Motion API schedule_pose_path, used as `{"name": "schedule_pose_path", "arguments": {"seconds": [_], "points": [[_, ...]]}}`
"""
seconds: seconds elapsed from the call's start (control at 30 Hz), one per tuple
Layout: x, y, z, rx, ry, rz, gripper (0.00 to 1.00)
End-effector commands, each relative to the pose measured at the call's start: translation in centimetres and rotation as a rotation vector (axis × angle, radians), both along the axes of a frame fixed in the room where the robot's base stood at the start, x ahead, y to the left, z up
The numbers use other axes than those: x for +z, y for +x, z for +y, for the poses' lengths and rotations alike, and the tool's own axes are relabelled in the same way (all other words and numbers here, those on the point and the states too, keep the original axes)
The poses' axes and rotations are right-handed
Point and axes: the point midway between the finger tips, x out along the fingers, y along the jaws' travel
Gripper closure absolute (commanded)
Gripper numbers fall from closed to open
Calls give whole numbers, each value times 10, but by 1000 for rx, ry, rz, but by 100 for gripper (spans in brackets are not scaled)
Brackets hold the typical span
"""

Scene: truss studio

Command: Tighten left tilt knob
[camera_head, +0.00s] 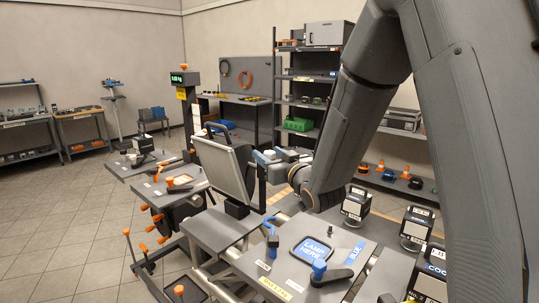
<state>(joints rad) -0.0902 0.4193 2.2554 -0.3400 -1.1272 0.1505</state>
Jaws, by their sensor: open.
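A grey flat lamp panel (222,166) stands tilted in a dark yoke on a grey stand at the middle of the head view. My arm comes down from the upper right, and my gripper (273,168) is at the right side of the panel, by the yoke. The jaws are open, but the fingers are small and partly merged with the parts around them. A small blue and grey part (264,157) shows between the panel and my wrist; I cannot tell whether it is the tilt knob. Contact cannot be made out.
Orange-handled clamps (179,182) stand left. Shelves (304,92) are behind.

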Motion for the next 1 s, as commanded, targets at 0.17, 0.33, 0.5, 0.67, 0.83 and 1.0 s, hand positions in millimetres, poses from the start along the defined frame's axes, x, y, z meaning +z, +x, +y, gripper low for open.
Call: {"name": "schedule_pose_path", "arguments": {"seconds": [0.17,0.33,0.5,0.67,0.83,1.0], "points": [[0,0,0,0,0,0,67],[0,0,0,0,0,0,93],[0,0,0,-8,0,0,93],[-1,0,1,-43,1,-1,93],[-1,-1,3,-128,2,0,93],[-1,-1,4,-253,1,-1,93]]}}
